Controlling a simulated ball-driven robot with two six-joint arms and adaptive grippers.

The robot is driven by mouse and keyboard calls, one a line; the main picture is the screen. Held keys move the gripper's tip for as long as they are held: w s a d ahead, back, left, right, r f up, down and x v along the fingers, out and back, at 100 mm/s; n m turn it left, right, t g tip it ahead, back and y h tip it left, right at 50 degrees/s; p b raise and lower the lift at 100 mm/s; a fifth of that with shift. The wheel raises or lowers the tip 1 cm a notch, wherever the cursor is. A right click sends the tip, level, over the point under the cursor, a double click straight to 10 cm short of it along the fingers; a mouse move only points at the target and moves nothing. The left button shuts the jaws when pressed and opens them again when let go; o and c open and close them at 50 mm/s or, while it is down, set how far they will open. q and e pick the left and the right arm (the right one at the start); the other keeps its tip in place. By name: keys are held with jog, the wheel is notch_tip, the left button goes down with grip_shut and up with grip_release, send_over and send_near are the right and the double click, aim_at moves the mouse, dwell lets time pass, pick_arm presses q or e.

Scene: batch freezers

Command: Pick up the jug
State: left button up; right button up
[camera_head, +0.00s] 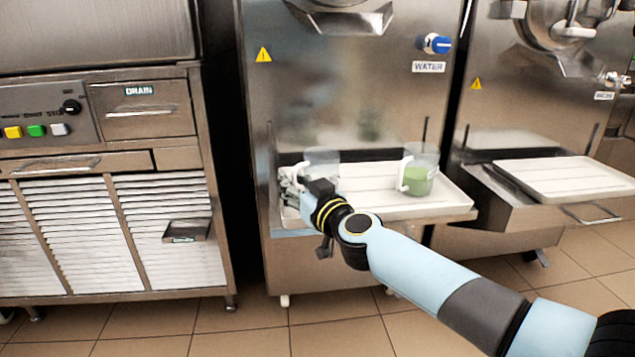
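Two clear jugs with white handles stand on the white tray (375,197) in front of the middle machine. The right one, a jug with green contents (420,178), has its handle on its left side. The other, a clear jug (322,158), is at the tray's left and partly hidden behind my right gripper (292,182). My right arm reaches in from the lower right, and its gripper is at the left jug, near its handle. I cannot tell whether it touches the jug, or whether its fingers are open or shut. My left gripper is not in view.
The middle steel machine (350,85) rises behind the tray, with a blue knob (436,44) by a WATER label. Another white tray (570,178) sits at the right machine. A steel cabinet (100,190) with vents stands left. Tiled floor (335,335) shows in front.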

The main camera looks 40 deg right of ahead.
aim_at(296, 167)
grip_shut()
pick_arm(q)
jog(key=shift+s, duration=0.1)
pick_arm(e)
jog(key=shift+r, duration=0.15)
dwell(0.5)
jog(key=shift+r+p, duration=0.25)
jog(key=shift+p, duration=0.1)
jog(key=shift+r+p, duration=0.7)
notch_tip(296, 167, up, 2)
jog(key=shift+r+p, duration=0.1)
jog(key=shift+p, duration=0.95)
jog(key=shift+s+d+r+p, duration=0.1)
jog(key=shift+d+r+p, duration=0.05)
jog(key=shift+r+p, duration=0.2)
pick_arm(q)
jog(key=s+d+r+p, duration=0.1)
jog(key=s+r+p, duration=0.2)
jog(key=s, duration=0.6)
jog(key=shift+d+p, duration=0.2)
jog(key=shift+p, duration=0.45)
pick_arm(e)
jog(key=s+d+r, duration=0.5)
jog(key=d+r, duration=0.1)
jog(key=d, duration=0.4)
jog(key=shift+s, duration=0.2)
